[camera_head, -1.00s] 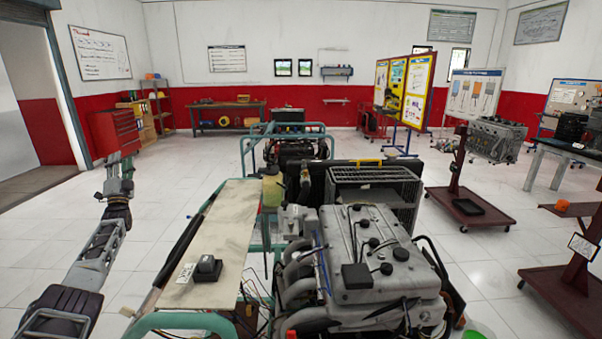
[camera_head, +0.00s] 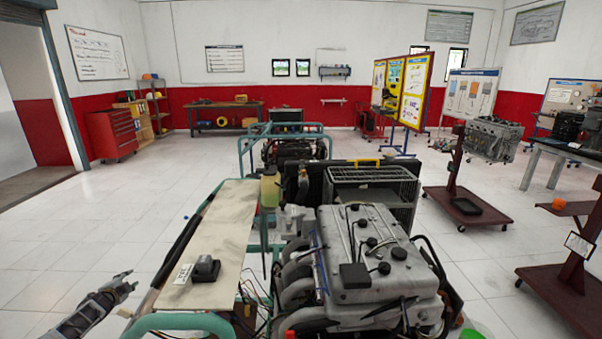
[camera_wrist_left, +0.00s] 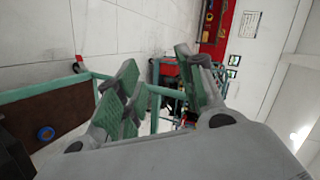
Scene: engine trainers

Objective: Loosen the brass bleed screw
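I cannot make out the brass bleed screw in either view. The grey engine (camera_head: 385,260) stands on the teal trainer frame (camera_head: 180,321) at the lower middle of the head view, with hoses and pipes on its left side. My left gripper (camera_head: 124,284) is at the lower left of the head view, left of the frame and apart from it. In the left wrist view my left gripper (camera_wrist_left: 155,68) shows two fingers with green pads spread apart, with nothing between them. My right gripper is not in view.
A beige panel (camera_head: 215,236) carrying a small dark box (camera_head: 206,268) lies between my left gripper and the engine. A yellowish bottle (camera_head: 270,190) stands behind the panel. Engine stands (camera_head: 465,203) are on the right. The floor at left is clear.

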